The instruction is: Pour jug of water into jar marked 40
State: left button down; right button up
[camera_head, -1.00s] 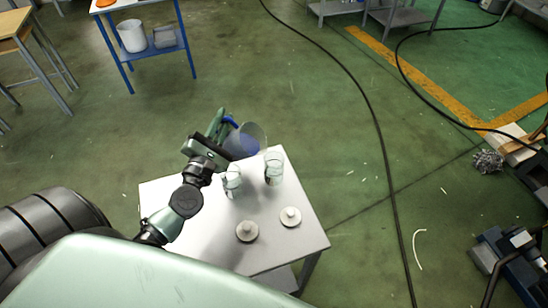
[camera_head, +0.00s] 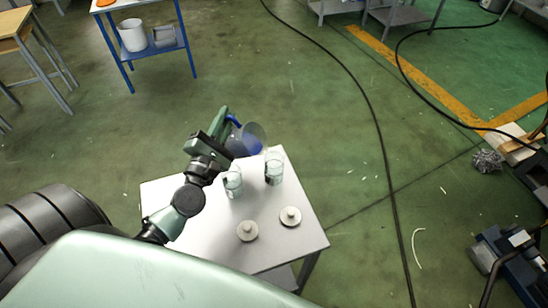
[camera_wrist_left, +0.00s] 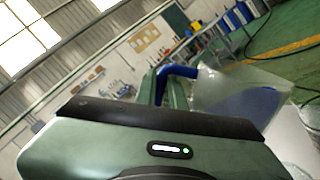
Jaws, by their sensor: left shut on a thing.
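The jug (camera_head: 254,134) is clear with a blue handle and hangs tilted over the back edge of the white table (camera_head: 192,230). My left gripper (camera_head: 222,125) is shut on its handle. In the wrist view, the jug (camera_wrist_left: 228,92) is at the right with a blue area inside, and the blue handle (camera_wrist_left: 178,72) is between the fingers (camera_wrist_left: 170,88). Two glass jars stand upright on the table: a left jar (camera_head: 233,184) and a right jar (camera_head: 274,172), nearest the jug. I cannot read their marks. No stream of water is visible. My right gripper is not in view.
Two round pale lids with knobs, a left lid (camera_head: 247,231) and a right lid (camera_head: 290,216), lie on the table in front of the jars. A black cable (camera_head: 372,115) runs across the floor to the right. The table's front right is clear.

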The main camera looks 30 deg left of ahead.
pick_arm(q)
jog(key=shift+w+d+r+m+h+p, duration=0.1)
jog(key=shift+d+r+m+h+p, duration=0.05)
jog(key=shift+d+r+m+p, duration=0.5)
jog(key=shift+d+r+m+h+p, duration=0.15)
jog(key=shift+d+r+m+p, duration=0.25)
jog(key=shift+r+m, duration=0.35)
dwell(4.0)
jog(key=a+f+n+b, duration=0.2)
jog(key=f, duration=0.1)
jog(key=a+f+n+y+b, duration=0.1)
jog(key=n+b, duration=0.1)
jog(key=shift+f, duration=0.3)
jog(key=shift+r+p, duration=0.3)
jog(key=shift+p, duration=0.05)
jog(key=shift+a+f+n+g, duration=0.2)
jog(key=shift+a+n+g, duration=0.1)
jog(key=shift+a+n, duration=0.65)
jog(key=shift+a+f+n+g+b, duration=0.6)
jog(key=shift+a+f+n+b, duration=1.85)
jog(key=shift+a+f+n, duration=1.15)
notch_tip(320, 180, up, 8)
jog(key=p, duration=0.9)
jog(key=s+d+r+b, duration=0.2)
jog(key=s+d+b, duration=0.2)
jog(key=s+d, duration=0.6)
jog(key=shift+s+d+n+y+b, duration=0.3)
jog(key=shift+s+d+n, duration=0.1)
jog(key=shift+s, duration=1.3)
